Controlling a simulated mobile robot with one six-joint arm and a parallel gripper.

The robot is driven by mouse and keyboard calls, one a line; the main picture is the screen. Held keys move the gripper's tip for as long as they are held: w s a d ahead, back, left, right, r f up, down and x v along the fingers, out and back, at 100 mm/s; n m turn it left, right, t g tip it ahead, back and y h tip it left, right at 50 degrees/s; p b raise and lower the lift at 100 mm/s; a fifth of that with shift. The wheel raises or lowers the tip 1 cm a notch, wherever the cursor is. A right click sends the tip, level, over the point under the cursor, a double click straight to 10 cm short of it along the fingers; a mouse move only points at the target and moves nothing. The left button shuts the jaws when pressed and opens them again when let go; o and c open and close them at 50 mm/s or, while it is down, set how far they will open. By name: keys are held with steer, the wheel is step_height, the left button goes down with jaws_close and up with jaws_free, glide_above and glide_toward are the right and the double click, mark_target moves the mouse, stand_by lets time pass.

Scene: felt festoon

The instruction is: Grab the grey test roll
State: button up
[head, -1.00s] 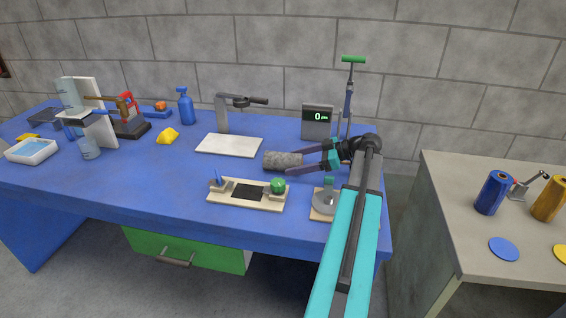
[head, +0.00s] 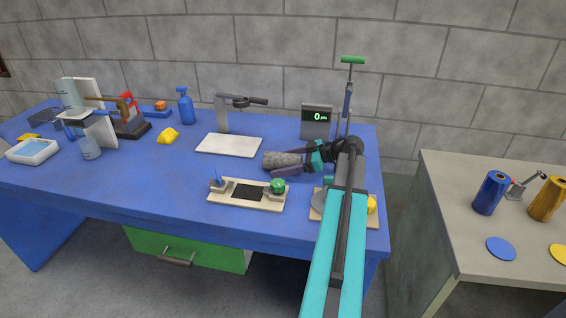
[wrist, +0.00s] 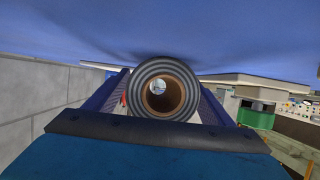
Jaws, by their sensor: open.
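The grey test roll (head: 283,160) lies on its side on the blue table, with its length running left to right in the head view. In the wrist view the roll (wrist: 180,72) shows end-on, with grey layered rings around a brown hollow core. My gripper (head: 276,163) reaches in from the right. Its dark fingers are open, one along the far side and one along the near side of the roll. In the wrist view the fingers stand left and right of the roll. Whether either finger touches it, I cannot tell.
A white board (head: 229,145) lies left of the roll. A display box (head: 316,121) reading 0 and a pump-like stand (head: 352,61) are behind. Other tools fill the table's left.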

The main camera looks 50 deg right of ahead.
mark_target(283, 154)
stand_by(0.3)
steer(key=c, duration=1.3)
steer(key=shift+r, duration=0.15)
steer(key=shift+r+b, duration=0.6)
steer(key=shift+r, duration=4.25)
